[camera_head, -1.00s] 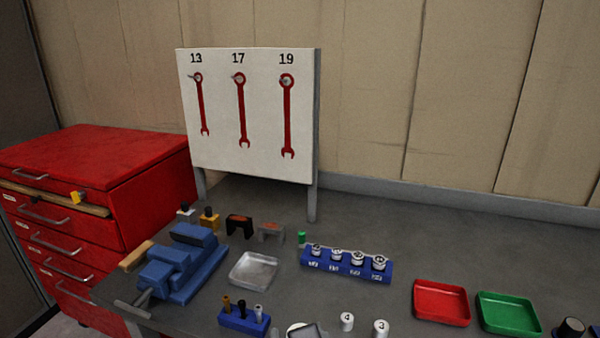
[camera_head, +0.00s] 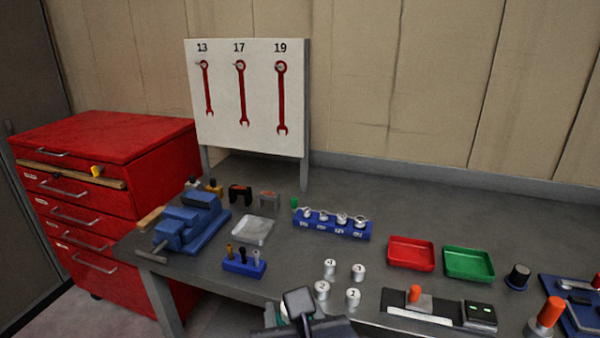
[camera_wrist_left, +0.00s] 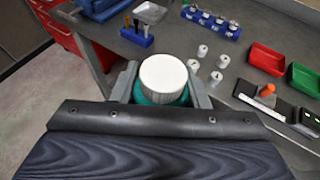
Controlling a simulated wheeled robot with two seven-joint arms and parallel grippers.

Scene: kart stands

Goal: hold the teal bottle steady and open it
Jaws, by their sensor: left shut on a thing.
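The teal bottle (camera_wrist_left: 160,98) has a wide white ribbed cap (camera_wrist_left: 163,72) and shows from above in the left wrist view. My left gripper (camera_wrist_left: 163,84) is shut on the bottle, one grey finger on each side below the cap. The cap is on the bottle. In the head view my left gripper and wrist are at the bottom edge, by the bench's front edge, and they hide most of the bottle. My right gripper is in neither view.
On the grey bench stand a blue vise (camera_head: 190,222), a clear tray (camera_head: 253,230), a blue socket rack (camera_head: 332,225), several white numbered cylinders (camera_head: 330,268), a red tray (camera_head: 411,254) and a green tray (camera_head: 469,263). A red drawer cabinet (camera_head: 110,150) stands left.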

